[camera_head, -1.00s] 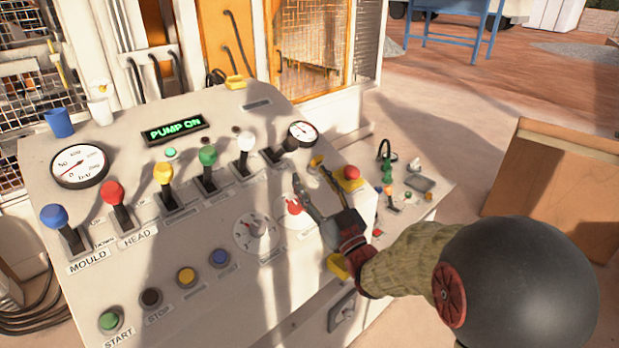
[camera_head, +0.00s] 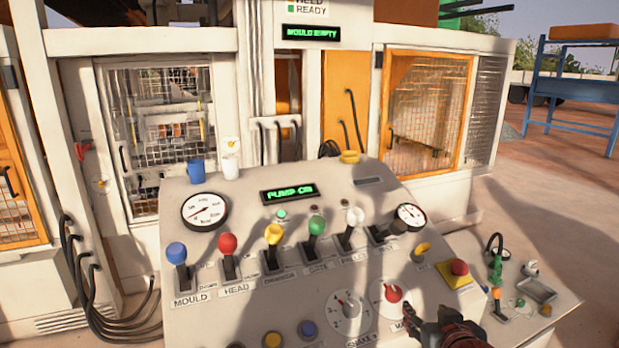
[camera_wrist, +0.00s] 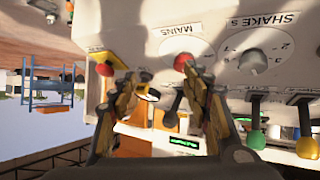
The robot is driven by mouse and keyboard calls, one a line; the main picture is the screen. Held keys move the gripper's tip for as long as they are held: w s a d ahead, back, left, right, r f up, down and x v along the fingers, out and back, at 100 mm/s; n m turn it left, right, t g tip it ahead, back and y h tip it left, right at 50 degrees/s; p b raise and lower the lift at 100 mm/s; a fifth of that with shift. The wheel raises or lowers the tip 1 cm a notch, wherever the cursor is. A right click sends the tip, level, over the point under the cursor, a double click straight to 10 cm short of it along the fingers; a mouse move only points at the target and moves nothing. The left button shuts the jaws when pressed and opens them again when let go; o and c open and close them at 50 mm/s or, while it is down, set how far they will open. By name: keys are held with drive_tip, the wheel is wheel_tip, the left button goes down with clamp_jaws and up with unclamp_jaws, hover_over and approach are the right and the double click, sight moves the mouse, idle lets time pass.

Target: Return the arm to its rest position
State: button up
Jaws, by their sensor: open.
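My gripper (camera_head: 442,322) shows at the lower right of the head view, over the lower right part of the control panel (camera_head: 215,296). In the wrist view my gripper (camera_wrist: 168,95) has its two fingers spread apart with nothing held between them. The red MAINS knob (camera_head: 393,293) is just beyond the fingers in the head view. That red knob also shows in the wrist view (camera_wrist: 184,62), beyond the gap between the fingers. The wrist picture is upside down. Most of my arm lies outside the head view.
Coloured levers, such as the blue MOULD lever (camera_head: 177,254), stand up from the panel. A red emergency button (camera_head: 459,268) is right of the knobs. A side shelf (camera_head: 566,297) with small items is at the right. Open ground lies behind it, near a blue table (camera_head: 575,90).

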drive_tip(key=s+a+f+g, duration=0.2)
drive_tip(key=s+g, duration=0.1)
drive_tip(key=s, duration=0.7)
drive_tip(key=s+a+f+g+y, duration=0.1)
drive_tip(key=s+a+f+g, duration=0.1)
drive_tip(key=s, duration=0.9)
drive_tip(key=shift+s+a+f+g, duration=0.2)
drive_tip(key=shift+s+a+g, duration=0.05)
drive_tip(key=shift+a+g, duration=0.6)
drive_tip(key=shift+d, duration=0.1)
